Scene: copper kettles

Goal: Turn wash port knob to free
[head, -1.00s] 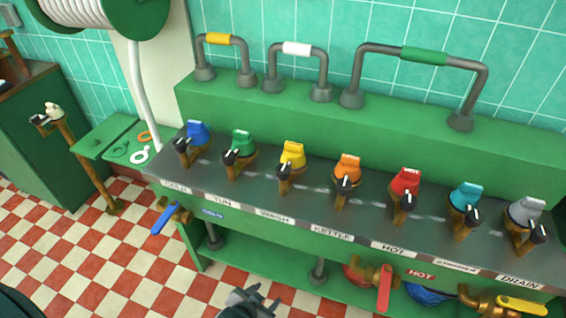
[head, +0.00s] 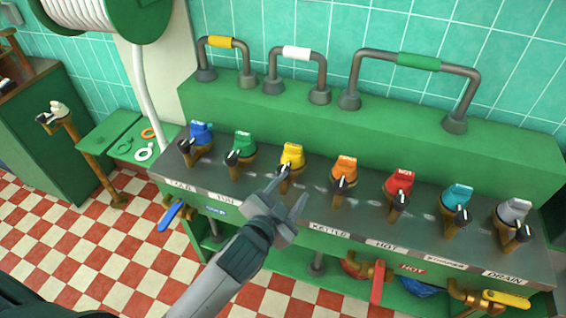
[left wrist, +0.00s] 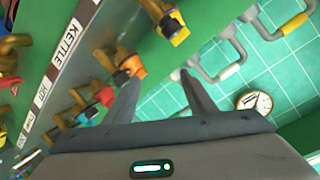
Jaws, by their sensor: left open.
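The wash port knob (head: 292,155) is the yellow one, third from the left on the green panel's dark counter, with a black lever (head: 284,170) at its front. Its label is hidden behind my gripper. My left gripper (head: 291,187) is open and empty, its fingers just in front of and below the yellow knob; I cannot tell whether a fingertip touches the lever. In the left wrist view the yellow knob (left wrist: 179,35) is at the top, beyond my spread fingers (left wrist: 158,82), and the orange knob (left wrist: 134,67) is near one fingertip. My right gripper is not in view.
The blue (head: 200,132), green (head: 244,143), orange (head: 344,168), red (head: 400,182), teal (head: 457,196) and grey (head: 514,210) knobs stand in the same row. Pipe handles (head: 296,53) rise behind. Valves with blue (head: 171,215), red (head: 377,283) and yellow (head: 506,298) levers are below.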

